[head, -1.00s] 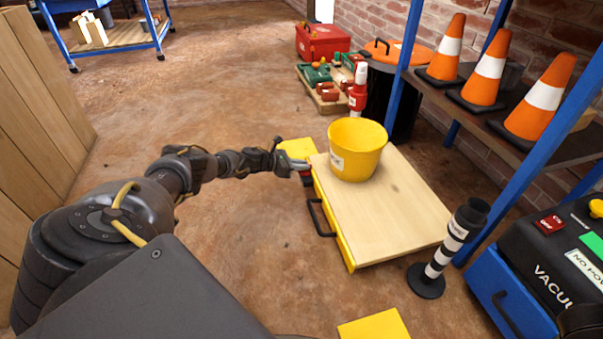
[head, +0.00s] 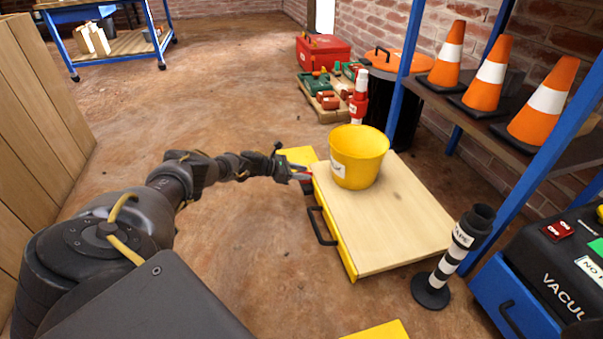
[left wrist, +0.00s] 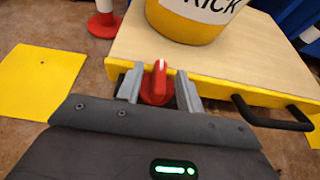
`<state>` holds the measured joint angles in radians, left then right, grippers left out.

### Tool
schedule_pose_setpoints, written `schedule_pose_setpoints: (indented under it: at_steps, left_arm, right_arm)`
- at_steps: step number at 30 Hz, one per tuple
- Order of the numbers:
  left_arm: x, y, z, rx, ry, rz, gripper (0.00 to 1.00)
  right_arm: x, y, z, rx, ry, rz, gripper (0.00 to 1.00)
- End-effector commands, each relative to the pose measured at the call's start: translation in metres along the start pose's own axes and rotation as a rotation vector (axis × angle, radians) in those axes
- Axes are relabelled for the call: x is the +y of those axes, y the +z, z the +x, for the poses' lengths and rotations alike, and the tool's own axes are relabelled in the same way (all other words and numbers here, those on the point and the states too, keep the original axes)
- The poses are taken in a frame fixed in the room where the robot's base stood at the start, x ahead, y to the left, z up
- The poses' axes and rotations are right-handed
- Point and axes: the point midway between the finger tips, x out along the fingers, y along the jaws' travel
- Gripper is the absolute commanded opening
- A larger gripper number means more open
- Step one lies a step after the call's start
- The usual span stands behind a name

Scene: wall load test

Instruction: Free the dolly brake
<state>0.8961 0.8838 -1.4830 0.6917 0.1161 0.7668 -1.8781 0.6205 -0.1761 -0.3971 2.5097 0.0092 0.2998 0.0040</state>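The dolly (head: 395,220) has a pale wooden top and yellow sides, and stands on the floor in the middle of the head view. A yellow bucket (head: 358,158) stands on its far left part. A red brake knob (left wrist: 156,88) with a white mark sits at the dolly's near yellow side in the left wrist view, its grip upright in the picture. My left gripper (head: 304,177) is at the dolly's left edge. Its fingers (left wrist: 160,90) are apart, one on each side of the knob. I cannot tell whether they touch it. My right gripper is not in view.
A black handle (head: 322,226) sticks out from the dolly's side. Yellow floor patches (head: 299,155) lie near it. A striped bollard (head: 455,255) stands right of the dolly. A blue shelf with orange cones (head: 490,73) lines the right. Open floor lies to the left.

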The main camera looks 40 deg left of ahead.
Motion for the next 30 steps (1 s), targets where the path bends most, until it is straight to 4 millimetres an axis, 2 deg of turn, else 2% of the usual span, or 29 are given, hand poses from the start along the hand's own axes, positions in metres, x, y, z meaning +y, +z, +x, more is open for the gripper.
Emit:
schedule_pose_setpoints:
  at_steps: [6,10,21,25,30]
  left_arm:
    - [0.000,0.000,0.000,0.000,0.000,0.000,0.36]
    - [0.000,0.002,-0.010,0.001,0.001,-0.001,0.36]
    - [0.000,0.003,-0.080,0.003,0.001,-0.002,0.36]
    - [0.000,0.002,-0.097,0.002,0.000,-0.002,0.36]
    - [0.000,0.000,-0.107,0.000,-0.001,0.000,0.36]
  right_arm:
    - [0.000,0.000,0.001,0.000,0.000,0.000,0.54]
    - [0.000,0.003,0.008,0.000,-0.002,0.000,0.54]
    - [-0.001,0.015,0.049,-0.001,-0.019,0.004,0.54]
    - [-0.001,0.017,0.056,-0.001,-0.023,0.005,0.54]
    - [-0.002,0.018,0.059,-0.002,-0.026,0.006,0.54]
